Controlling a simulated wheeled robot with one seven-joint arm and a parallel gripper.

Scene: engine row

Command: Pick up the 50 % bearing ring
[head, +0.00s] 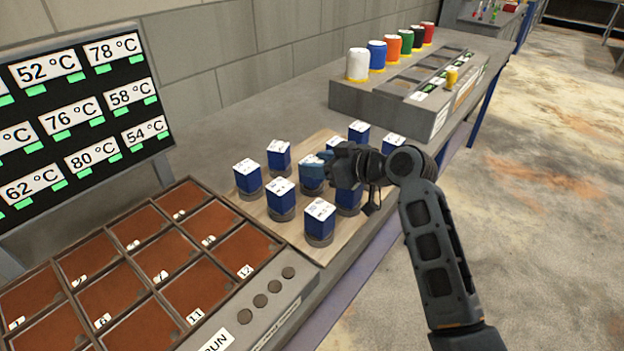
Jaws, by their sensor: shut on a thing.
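Several blue blocks with white printed tops stand on grey round bases on a pale wooden board (345,238). One is at the front (319,226), one at the left (249,180). The print is too small to read, so I cannot tell which is marked 50 %. My gripper (324,165) reaches in from the right over the middle of the group. It is shut on a blue block (310,178) in the middle, whose right side it hides. I cannot tell whether this block is clear of the board.
Blocks stand close around my gripper. A tray of brown numbered compartments (215,282) is at the front left, below a temperature display (80,110). A grey rack (405,105) with several coloured-capped containers stands behind. Open floor (540,200) lies to the right.

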